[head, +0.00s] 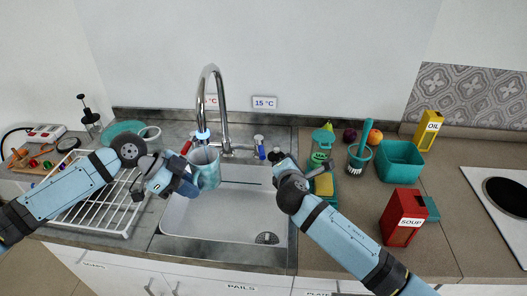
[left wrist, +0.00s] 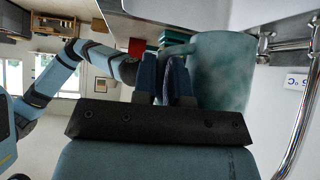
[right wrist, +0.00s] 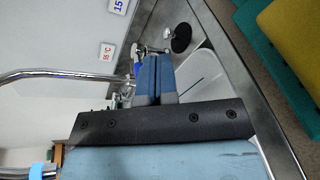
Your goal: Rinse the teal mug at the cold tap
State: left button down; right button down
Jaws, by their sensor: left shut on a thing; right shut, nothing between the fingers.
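The teal mug (head: 207,168) is upright under the tap spout (head: 203,134), over the left part of the sink (head: 225,215). My left gripper (head: 189,180) is shut on its handle; the mug (left wrist: 222,70) fills the upper right of the left wrist view. The spout tip carries a blue glowing ring. I cannot tell whether water runs. The blue cold handle (head: 261,151) stands right of the spout, under the "15 °C" label (head: 264,102). My right gripper (head: 278,158) is shut and empty, just right of the cold handle; its closed fingers (right wrist: 155,75) show in the right wrist view.
A red handle (head: 186,147) is left of the spout. A white dish rack (head: 105,205) and teal plate (head: 122,132) stand left of the sink.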

aim_at(261, 148)
jog(key=w+d+r+m+g+y, duration=0.2)
jog(key=r+m+g+y, duration=0.3)
jog(key=m, duration=0.6)
jog(key=w+d+r+m+g, duration=0.2)
jog(key=w+r+m+g, duration=0.15)
jog(key=m+g, duration=0.55)
jog(key=a+f+m+t, duration=0.1)
jog(key=a+f+m, duration=0.1)
jog(key=a+f, duration=0.6)
jog(key=shift+w+a+f+t, duration=0.3)
jog(key=shift+w+a+t, duration=0.1)
jog(key=shift+a, duration=0.1)
